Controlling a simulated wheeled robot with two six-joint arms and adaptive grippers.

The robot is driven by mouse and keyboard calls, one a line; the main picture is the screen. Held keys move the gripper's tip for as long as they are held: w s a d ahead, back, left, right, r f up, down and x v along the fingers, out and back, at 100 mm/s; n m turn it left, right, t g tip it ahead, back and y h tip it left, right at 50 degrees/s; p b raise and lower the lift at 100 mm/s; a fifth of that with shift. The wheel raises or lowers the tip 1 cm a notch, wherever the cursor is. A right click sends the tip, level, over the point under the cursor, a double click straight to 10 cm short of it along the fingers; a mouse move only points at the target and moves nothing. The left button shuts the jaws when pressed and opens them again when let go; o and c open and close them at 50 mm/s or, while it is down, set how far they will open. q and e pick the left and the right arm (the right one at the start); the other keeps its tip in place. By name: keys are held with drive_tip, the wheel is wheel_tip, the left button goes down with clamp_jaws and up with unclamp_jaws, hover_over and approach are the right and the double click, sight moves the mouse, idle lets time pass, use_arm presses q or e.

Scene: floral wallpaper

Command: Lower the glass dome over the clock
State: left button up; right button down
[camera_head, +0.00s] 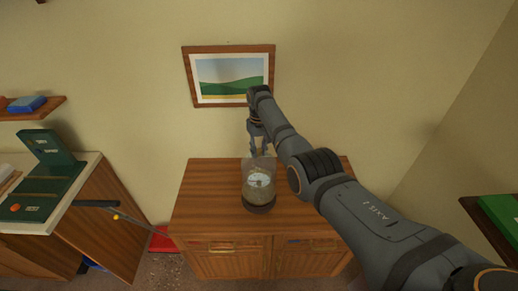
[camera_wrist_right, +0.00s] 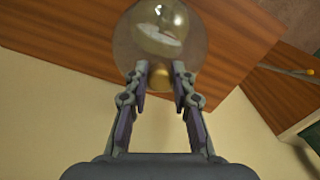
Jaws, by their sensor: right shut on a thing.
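The clear glass dome (camera_head: 250,190) is around the clock, above a dark round base (camera_head: 260,208) on the wooden cabinet. The clock (camera_head: 259,180), with a pale face, shows through the glass. I cannot tell whether the dome's rim touches the base. My right gripper (camera_head: 259,152) is above the dome, pointing down, shut on its knob. In the right wrist view, the gold knob (camera_wrist_right: 159,77) sits between the fingertips, with the dome (camera_wrist_right: 205,50) beyond and the clock (camera_wrist_right: 160,30) visible inside. My left gripper is not in view.
The wooden cabinet top (camera_head: 205,190) is clear around the base. A framed landscape picture (camera_head: 230,75) hangs on the wall behind. At left is a counter with a green case (camera_head: 50,180); at right, a dark shelf carries a green thing (camera_head: 502,212).

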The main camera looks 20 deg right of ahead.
sight(259, 157)
idle(0.3)
drive_tip(key=shift+f+b, duration=0.6)
drive_tip(key=shift+f, duration=0.45)
drive_tip(key=shift+f+b, duration=0.7)
drive_tip(key=shift+f, duration=0.1)
drive_tip(key=c, duration=1)
unclamp_jaws()
drive_tip(key=shift+c, duration=0.2)
